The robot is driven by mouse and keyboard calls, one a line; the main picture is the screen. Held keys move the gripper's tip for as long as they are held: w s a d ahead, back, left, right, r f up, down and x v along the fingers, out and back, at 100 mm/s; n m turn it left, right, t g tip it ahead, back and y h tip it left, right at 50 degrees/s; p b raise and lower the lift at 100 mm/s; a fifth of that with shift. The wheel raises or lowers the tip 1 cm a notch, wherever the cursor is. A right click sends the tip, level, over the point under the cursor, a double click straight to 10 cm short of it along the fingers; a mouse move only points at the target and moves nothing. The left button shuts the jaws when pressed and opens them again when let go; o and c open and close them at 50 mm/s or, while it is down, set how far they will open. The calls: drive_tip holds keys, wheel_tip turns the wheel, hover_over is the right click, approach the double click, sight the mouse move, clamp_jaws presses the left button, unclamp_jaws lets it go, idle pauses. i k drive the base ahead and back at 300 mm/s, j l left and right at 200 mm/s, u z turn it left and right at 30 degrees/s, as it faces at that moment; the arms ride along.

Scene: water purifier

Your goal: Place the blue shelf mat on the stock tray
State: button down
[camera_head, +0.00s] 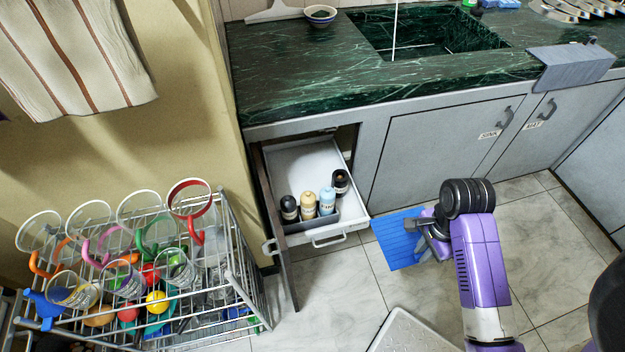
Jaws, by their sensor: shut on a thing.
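The blue shelf mat (396,240) is a flat ribbed sheet, held in the air at the right of the open cabinet. My gripper (427,230) is shut on its right edge; the fingertips are partly hidden by my purple wrist. A white pull-out tray (300,163), which looks like the stock tray, extends from the open cabinet under the counter. Several small bottles (308,204) stand along its front in a grey holder. The tray's back and middle are bare. The mat is apart from the tray, to the right of its front corner.
An open cabinet door (281,230) stands left of the tray. A wire rack (235,270) with mugs and coloured balls is at the left. Shut cabinet doors (436,150) line the right. A white slatted panel (410,335) is on the floor. The green counter (300,70) overhangs the tray.

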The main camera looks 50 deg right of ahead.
sight(298, 185)
drive_tip(key=i, duration=0.85)
